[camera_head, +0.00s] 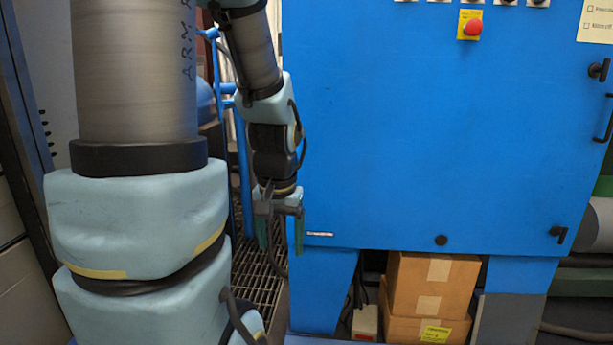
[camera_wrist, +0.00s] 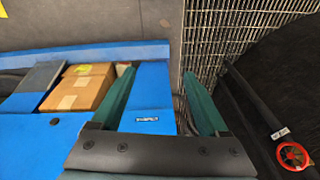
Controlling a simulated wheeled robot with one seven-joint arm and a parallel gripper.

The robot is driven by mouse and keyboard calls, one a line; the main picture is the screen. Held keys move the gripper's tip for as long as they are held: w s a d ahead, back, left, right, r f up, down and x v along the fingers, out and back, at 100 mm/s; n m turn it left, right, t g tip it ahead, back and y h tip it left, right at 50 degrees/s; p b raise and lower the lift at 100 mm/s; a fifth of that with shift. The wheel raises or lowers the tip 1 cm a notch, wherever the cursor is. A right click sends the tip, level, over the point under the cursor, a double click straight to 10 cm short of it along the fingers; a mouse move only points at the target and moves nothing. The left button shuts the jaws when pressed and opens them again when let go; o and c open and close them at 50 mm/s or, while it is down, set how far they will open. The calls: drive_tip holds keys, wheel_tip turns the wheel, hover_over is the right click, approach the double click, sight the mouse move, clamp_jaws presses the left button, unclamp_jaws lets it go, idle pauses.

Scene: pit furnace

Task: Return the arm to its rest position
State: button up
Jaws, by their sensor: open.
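My gripper (camera_head: 281,230) hangs pointing down in the head view, in front of the left edge of the blue cabinet (camera_head: 420,130). Its two green fingers are apart with nothing between them. In the wrist view my gripper (camera_wrist: 165,100) also shows open and empty, with the floor grating and the cabinet's blue edge beyond the fingers. My arm runs from the left foreground up out of the picture and back down to the gripper.
A red emergency button (camera_head: 473,27) sits on the cabinet's upper front. Cardboard boxes (camera_head: 432,285) are stacked beneath the cabinet. A blue railing (camera_head: 243,150) stands behind the arm, over a metal grating (camera_head: 255,285). A red handwheel (camera_wrist: 293,155) shows at the wrist view's lower right.

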wheel_tip(320, 180, up, 17)
drive_tip(key=s+a+n+p, duration=0.1)
drive_tip(key=p, duration=1.7)
drive_tip(key=shift+s+a+n, duration=0.3)
drive_tip(key=shift+s, duration=0.1)
drive_tip(key=shift+f, duration=0.15)
drive_tip(key=shift+c, duration=0.3)
idle(0.7)
